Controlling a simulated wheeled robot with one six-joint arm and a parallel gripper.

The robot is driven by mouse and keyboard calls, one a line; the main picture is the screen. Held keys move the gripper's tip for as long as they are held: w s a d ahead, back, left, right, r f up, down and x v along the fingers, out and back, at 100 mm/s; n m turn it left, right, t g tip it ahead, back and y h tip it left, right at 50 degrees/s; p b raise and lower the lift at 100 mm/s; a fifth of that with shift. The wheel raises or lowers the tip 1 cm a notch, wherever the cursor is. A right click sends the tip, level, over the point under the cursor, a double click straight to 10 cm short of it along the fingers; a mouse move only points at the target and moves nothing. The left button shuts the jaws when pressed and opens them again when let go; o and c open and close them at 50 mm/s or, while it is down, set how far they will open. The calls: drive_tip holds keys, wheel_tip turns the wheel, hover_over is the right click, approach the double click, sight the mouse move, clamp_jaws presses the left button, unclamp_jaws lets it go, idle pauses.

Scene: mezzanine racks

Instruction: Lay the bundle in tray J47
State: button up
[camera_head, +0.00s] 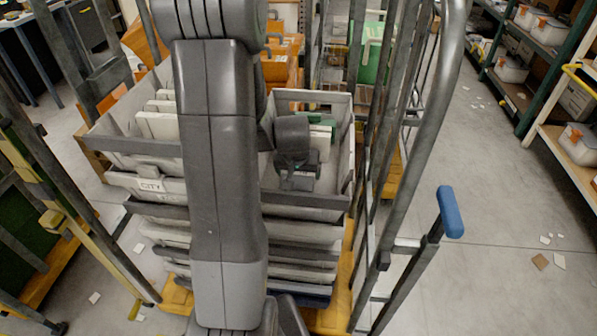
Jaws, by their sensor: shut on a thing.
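My gripper (299,182) is shut on the bundle and points down inside the right-hand grey tray (343,165) on the top of the stack. The gripper body and wrist hide the bundle, so I cannot tell whether it touches the tray's floor. White and green mail pieces (321,142) stand in that tray just behind and to the right of my gripper. To the left is another grey tray (115,145) with a label reading CITY and pale envelopes (158,124) inside. I can read no J47 label. My arm covers the middle between the two trays.
The trays sit in a wheeled cage of metal bars, with a bent tube (450,75) and a blue-ended handle (450,212) on the right. Orange crates (280,68) stand behind. Shelving with boxes (548,32) lines the far right. The right-hand floor is mostly clear, with paper scraps.

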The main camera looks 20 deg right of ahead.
drive_tip(key=o, duration=0.9)
drive_tip(key=shift+c, duration=0.2)
drive_tip(key=shift+r+p, duration=0.55)
drive_tip(key=shift+p, duration=0.05)
drive_tip(key=v, duration=1.2)
drive_tip(key=shift+w+r, duration=0.1)
